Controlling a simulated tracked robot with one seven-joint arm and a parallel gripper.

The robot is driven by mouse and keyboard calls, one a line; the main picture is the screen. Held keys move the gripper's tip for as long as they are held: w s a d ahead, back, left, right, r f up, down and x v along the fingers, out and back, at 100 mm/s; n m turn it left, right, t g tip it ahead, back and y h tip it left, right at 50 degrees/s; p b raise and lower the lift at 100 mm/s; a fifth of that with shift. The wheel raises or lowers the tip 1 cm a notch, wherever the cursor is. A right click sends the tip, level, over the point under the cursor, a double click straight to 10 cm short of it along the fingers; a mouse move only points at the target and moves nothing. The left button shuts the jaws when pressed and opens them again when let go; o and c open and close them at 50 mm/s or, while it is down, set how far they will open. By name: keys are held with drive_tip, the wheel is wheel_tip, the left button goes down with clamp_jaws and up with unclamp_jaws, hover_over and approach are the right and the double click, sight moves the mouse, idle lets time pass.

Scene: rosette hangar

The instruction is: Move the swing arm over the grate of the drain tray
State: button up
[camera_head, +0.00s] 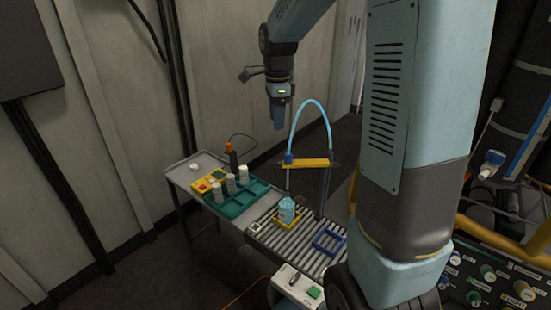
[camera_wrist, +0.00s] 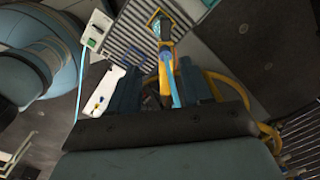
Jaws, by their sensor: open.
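The swing arm (camera_head: 305,163) is a yellow bar on a dark upright post (camera_head: 326,190), with a blue hose arching above it and a thin nozzle hanging from its left end. The drain tray's slatted grate (camera_head: 291,243) lies below it in the picture. My gripper (camera_head: 278,120) is open and empty, up and left of the bar, apart from it. In the wrist view, the swing arm (camera_wrist: 164,72) shows between the open fingers of my gripper (camera_wrist: 160,88), farther off. Its far end overlaps the grate (camera_wrist: 137,37) in that picture. How far the bar reaches over the grate is unclear.
On the grate stand a blue-tinted jar (camera_head: 287,209) in a yellow frame and an empty blue frame (camera_head: 329,241). A green rack (camera_head: 240,202) with several white bottles is left of it. A white switch box (camera_head: 297,287) is in front; yellow pipes (camera_head: 490,240) are right.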

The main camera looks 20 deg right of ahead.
sight(275, 161)
drive_tip(key=shift+m, duration=0.8)
drive_tip(key=f, duration=0.5)
drive_tip(key=w+f, duration=0.1)
drive_tip(key=f, duration=0.4)
drive_tip(key=w+f, duration=0.1)
drive_tip(key=f, duration=0.5)
drive_tip(key=shift+w, duration=0.1)
drive_tip(key=shift+c, duration=0.5)
clamp_jaws()
drive_tip(key=shift+r, duration=0.1)
